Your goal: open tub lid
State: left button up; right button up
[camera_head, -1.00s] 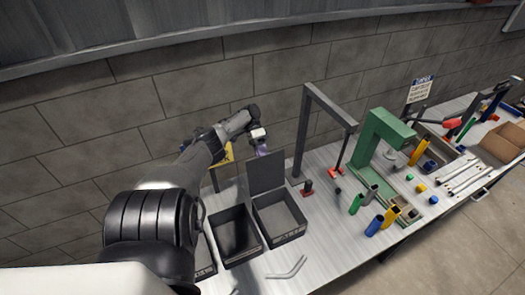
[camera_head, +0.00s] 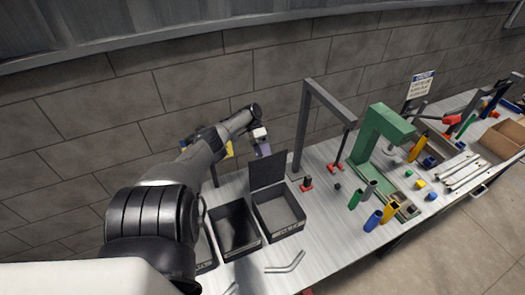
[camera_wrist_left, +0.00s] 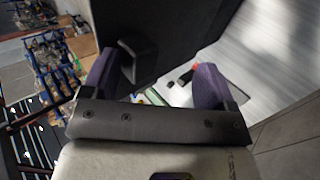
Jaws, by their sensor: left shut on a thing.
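The grey tub (camera_head: 278,226) stands on the bench in the head view. Its dark lid (camera_head: 267,172) stands upright at the tub's back edge, so the tub is open and its inside shows empty. My left gripper (camera_head: 263,149) has purple fingertips and is at the lid's top edge. In the left wrist view the dark lid panel (camera_wrist_left: 165,25) fills the upper middle, and a dark knob (camera_wrist_left: 137,60) on it shows between my left fingers (camera_wrist_left: 155,82). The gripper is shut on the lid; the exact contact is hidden. My right gripper is not in view.
A second open dark tub (camera_head: 236,228) stands left of the first. A grey frame (camera_head: 325,105) and a green press (camera_head: 378,140) rise to the right. Several coloured cylinders (camera_head: 372,220) and a bent rod (camera_head: 287,264) lie around the bench front. A brick wall is behind.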

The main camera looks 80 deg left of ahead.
pick_arm(q)
jog(key=shift+s+f, duration=0.2)
jog(key=shift+f, duration=0.25)
jog(key=shift+c, duration=0.3)
jog(key=b+v, duration=0.5)
jog(key=v, duration=0.3)
jog(key=shift+w+d+r, duration=0.2)
jog(key=shift+w+r, duration=0.05)
jog(key=shift+r, duration=0.15)
